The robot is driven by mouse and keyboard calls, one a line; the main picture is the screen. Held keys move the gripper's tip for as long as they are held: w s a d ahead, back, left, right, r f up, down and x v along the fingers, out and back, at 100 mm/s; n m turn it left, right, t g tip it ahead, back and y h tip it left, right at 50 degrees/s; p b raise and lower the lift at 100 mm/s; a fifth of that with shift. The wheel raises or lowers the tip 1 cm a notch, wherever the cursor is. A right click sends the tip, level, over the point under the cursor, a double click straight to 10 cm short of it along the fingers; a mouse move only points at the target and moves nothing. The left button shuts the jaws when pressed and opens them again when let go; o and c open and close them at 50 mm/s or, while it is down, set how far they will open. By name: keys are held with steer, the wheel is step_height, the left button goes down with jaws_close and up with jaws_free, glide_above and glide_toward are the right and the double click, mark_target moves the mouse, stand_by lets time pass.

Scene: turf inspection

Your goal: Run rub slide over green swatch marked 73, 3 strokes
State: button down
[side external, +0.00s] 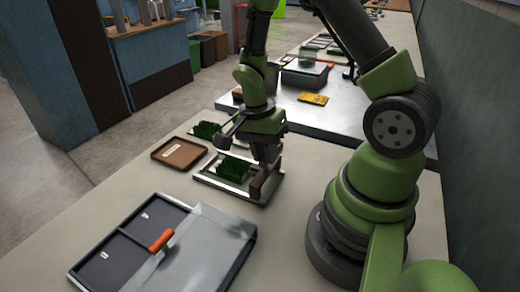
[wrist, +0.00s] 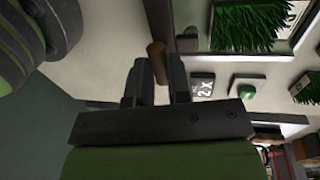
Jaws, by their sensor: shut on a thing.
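A green turf swatch (side external: 235,168) lies in a silver-framed tray (side external: 207,181); the swatch also shows at the top of the wrist view (wrist: 250,27). I cannot read a 73 on it. My gripper (side external: 262,184) is low at the right end of this tray. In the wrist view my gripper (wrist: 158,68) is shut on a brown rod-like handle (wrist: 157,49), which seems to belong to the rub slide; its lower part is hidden. The handle is beside the turf.
A second green swatch (side external: 207,130) lies behind the tray. A brown tray (side external: 178,153) is to the left. In front lies a dark compartmented case (side external: 132,240) with an orange handle (side external: 160,241) and a grey sheet (side external: 200,248). A 2X label (wrist: 202,87) lies near the frame.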

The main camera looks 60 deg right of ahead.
steer(key=shift+s, duration=0.3)
steer(key=c, duration=1.1)
jaws_free()
steer(key=shift+w, duration=0.1)
steer(key=shift+w+r, duration=0.15)
steer(key=shift+r, duration=0.35)
steer(key=r, duration=0.3)
steer(key=w+r, duration=0.1)
steer(key=r, duration=0.4)
steer(key=shift+w+r, duration=0.3)
steer(key=shift+r, duration=0.1)
